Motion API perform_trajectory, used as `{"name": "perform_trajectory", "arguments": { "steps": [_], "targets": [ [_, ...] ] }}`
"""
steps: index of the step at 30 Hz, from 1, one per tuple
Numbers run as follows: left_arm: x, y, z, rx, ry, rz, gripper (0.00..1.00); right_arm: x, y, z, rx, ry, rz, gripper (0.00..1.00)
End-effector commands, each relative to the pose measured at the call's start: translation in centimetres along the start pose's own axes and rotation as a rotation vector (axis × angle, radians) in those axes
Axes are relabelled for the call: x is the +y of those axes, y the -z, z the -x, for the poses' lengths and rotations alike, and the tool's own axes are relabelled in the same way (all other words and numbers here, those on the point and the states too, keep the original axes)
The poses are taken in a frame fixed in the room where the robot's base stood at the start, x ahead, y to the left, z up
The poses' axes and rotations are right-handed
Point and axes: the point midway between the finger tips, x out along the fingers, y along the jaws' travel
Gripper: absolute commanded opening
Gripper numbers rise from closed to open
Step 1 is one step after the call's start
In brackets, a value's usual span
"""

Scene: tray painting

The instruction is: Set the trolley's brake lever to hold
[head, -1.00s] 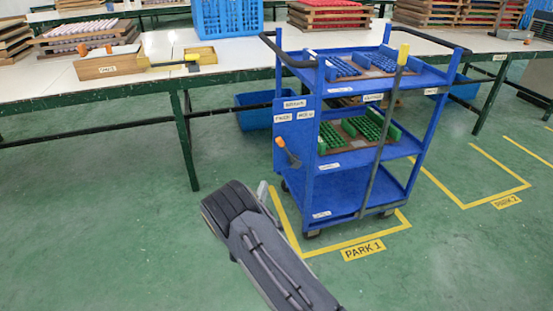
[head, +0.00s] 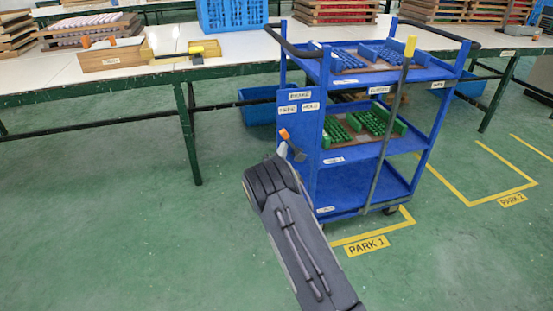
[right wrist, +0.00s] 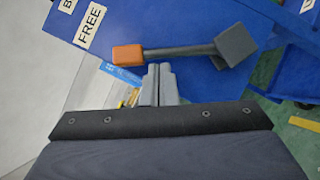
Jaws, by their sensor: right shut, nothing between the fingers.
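The blue trolley (head: 345,205) stands by the long table. Its left end panel (head: 309,125) has a brake label, with a FREE label (head: 288,109) on the left and a HOLD label (head: 310,107) on the right. The brake lever (head: 293,146) has an orange knob (head: 284,134) and leans up and left, towards the FREE side. In the right wrist view the lever (right wrist: 180,49) runs from a grey pivot block (right wrist: 236,45) to the knob (right wrist: 128,54). My right gripper (right wrist: 159,68) is shut and empty, its tips close beside the lever shaft near the knob; contact is unclear. My left gripper is out of view.
A white-topped table (head: 230,57) with green legs runs behind the trolley. A blue crate (head: 258,104) is under it. Yellow floor lines and a PARK 1 label (head: 366,246) lie by the trolley. The green floor at left is clear.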

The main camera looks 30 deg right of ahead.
Motion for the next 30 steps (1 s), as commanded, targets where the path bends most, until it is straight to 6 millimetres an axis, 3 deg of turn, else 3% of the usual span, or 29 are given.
{"name": "perform_trajectory", "arguments": {
  "steps": [30],
  "targets": [
    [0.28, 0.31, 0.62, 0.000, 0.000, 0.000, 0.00, 0.36, -0.91, -0.62, -0.001, 0.054, -0.082, 0.00]
  ]
}}
